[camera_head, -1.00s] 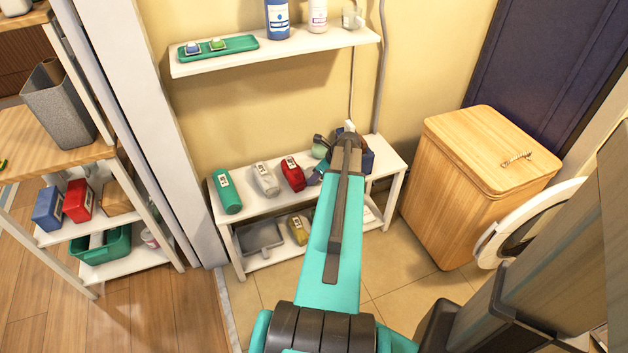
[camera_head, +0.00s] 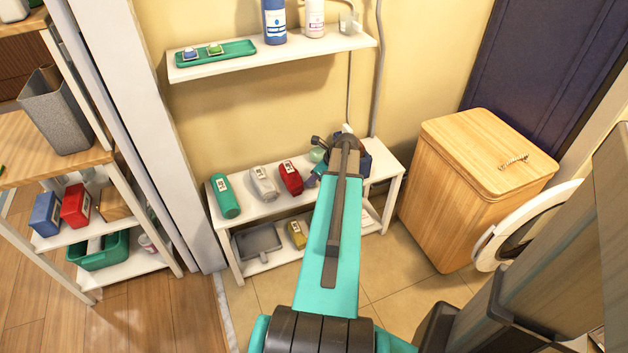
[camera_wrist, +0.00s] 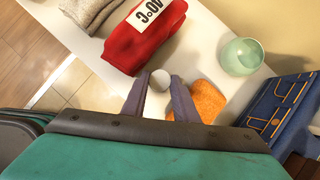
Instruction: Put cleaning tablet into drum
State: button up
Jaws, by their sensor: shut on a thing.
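My gripper (camera_wrist: 160,84) is above the white bench, its fingers shut on a small white round thing (camera_wrist: 158,80), which may be the cleaning tablet. In the head view only a pale bit of it shows past my gripper (camera_head: 347,132). The washer's round white door (camera_head: 528,226) stands open at the right. The drum itself is not visible.
Red (camera_wrist: 145,38) and grey folded clothes, a green ball (camera_wrist: 241,57), an orange cloth (camera_wrist: 207,100) and blue denim (camera_wrist: 290,108) lie around my gripper. A wooden hamper (camera_head: 480,190) stands between bench and washer door. The wall shelf (camera_head: 300,50) holds a tray and bottles.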

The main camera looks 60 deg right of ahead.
jog(key=r, duration=0.1)
jog(key=s+r, duration=0.1)
jog(key=shift+a+r, duration=0.25)
jog(key=shift+r, duration=0.1)
jog(key=s+a, duration=0.2)
jog(key=s, duration=0.5)
jog(key=s+a+r+p, duration=0.1)
jog(key=s+a, duration=0.2)
jog(key=s, duration=0.3)
jog(key=shift+s+a, duration=0.35)
jog(key=shift+s, duration=0.05)
jog(key=shift+r, duration=0.1)
dwell(0.3)
